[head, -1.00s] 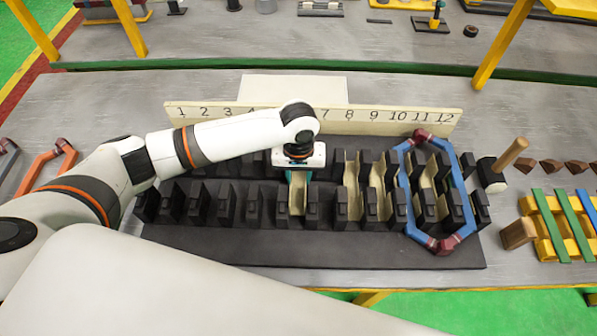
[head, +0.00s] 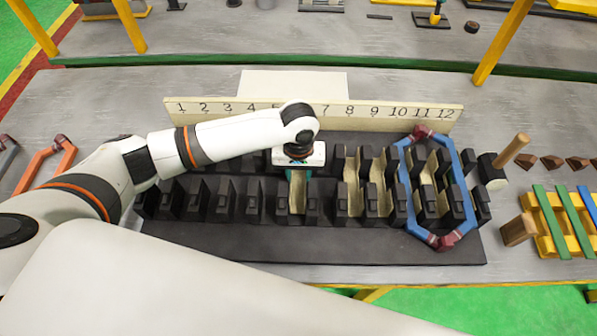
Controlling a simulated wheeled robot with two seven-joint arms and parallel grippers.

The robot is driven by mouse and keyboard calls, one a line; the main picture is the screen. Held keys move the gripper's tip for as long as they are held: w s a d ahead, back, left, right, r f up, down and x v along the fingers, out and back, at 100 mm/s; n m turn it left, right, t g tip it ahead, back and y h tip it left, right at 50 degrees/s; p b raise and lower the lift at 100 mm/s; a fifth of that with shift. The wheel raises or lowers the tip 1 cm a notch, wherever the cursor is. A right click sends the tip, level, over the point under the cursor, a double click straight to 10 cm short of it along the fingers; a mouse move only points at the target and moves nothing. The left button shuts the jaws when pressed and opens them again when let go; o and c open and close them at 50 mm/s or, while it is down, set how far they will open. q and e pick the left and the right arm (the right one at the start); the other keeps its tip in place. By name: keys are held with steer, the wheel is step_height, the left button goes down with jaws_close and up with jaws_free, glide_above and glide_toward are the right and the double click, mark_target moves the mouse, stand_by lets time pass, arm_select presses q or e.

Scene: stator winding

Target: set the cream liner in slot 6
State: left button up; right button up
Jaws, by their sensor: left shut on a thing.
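The black stator block (head: 330,245) has two rows of teeth with slots between them, in front of a cream board numbered 1 to 12 (head: 398,113). My left gripper (head: 298,176) points down over the slots near the middle, and its wrist hides the number 6. It is shut on the cream liner (head: 297,198), whose near end shows between two black teeth, in line with about slot 6. The fingertips and the liner's far end are mostly hidden under the gripper body, so I cannot tell if the liner is fully down. My right gripper is not in view.
Other cream liners (head: 353,197) stand in slots to the right. A blue coil with dark red ends (head: 466,162) sits around the right-hand slots. A wooden-handled mallet (head: 513,152) and a yellow rack (head: 546,225) lie further right. An orange coil (head: 42,165) lies left.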

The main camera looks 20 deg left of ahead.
arm_select(q)
steer(key=shift+f+p, duration=0.3)
steer(key=shift+f, duration=0.15)
stand_by(0.5)
steer(key=o, duration=0.9)
steer(key=shift+c, duration=0.2)
steer(key=shift+r, duration=0.15)
steer(key=shift+r+p, duration=0.65)
steer(key=shift+p, duration=0.5)
